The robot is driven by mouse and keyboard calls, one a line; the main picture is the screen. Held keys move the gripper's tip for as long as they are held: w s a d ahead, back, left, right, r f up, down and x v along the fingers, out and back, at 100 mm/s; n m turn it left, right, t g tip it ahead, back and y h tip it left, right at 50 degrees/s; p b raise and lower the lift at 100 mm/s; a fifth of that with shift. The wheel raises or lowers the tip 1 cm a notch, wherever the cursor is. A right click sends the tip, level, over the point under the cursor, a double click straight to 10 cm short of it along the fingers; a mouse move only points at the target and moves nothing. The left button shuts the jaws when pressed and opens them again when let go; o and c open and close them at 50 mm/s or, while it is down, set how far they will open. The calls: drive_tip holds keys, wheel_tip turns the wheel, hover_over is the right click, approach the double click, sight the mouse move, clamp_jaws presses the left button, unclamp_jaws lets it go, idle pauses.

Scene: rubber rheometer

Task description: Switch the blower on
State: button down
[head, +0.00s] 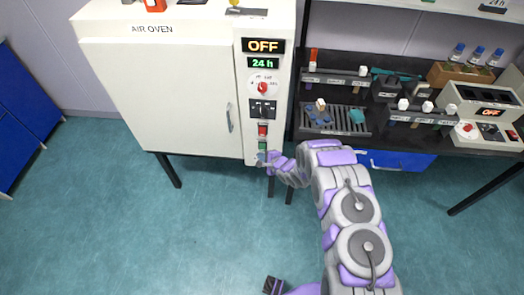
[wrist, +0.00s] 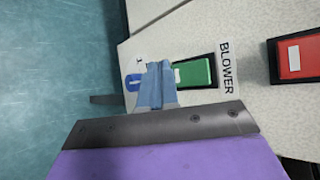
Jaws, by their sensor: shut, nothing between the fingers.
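The blower switch is a green rocker in a black frame, marked BLOWER in the wrist view (wrist: 196,73). In the head view it is the small green switch (head: 262,146) low on the oven's control column. My gripper (head: 264,157) is just below it there. In the wrist view my gripper (wrist: 158,68) is shut and empty, with its blue fingers in front of one end of the green rocker. They hide that end. I cannot tell whether the fingertips touch it. A blue round mark (wrist: 133,82) shows beside the fingers.
A red switch (wrist: 298,57) sits next to the blower switch, above it in the head view (head: 263,129). The air oven (head: 165,100) has displays reading OFF (head: 263,46) and 24 h. A black bench (head: 360,90) with racks stands at right. The floor (head: 110,220) is clear.

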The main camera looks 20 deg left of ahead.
drive_tip(key=shift+w, duration=0.2)
drive_tip(key=shift+w+p, duration=0.15)
drive_tip(key=shift+p, duration=0.15)
drive_tip(key=shift+w+a, duration=0.15)
drive_tip(key=shift+w, duration=0.2)
idle(0.5)
idle(0.3)
drive_tip(key=shift+s+d+p, duration=0.25)
drive_tip(key=shift+s+p, duration=0.35)
drive_tip(key=shift+s, duration=0.15)
drive_tip(key=shift+r, duration=0.1)
drive_tip(key=s+p, duration=0.2)
drive_tip(key=s, duration=0.1)
drive_tip(key=s+d+p, duration=0.1)
drive_tip(key=shift+s+r, duration=0.3)
drive_tip(key=shift+s, duration=0.1)
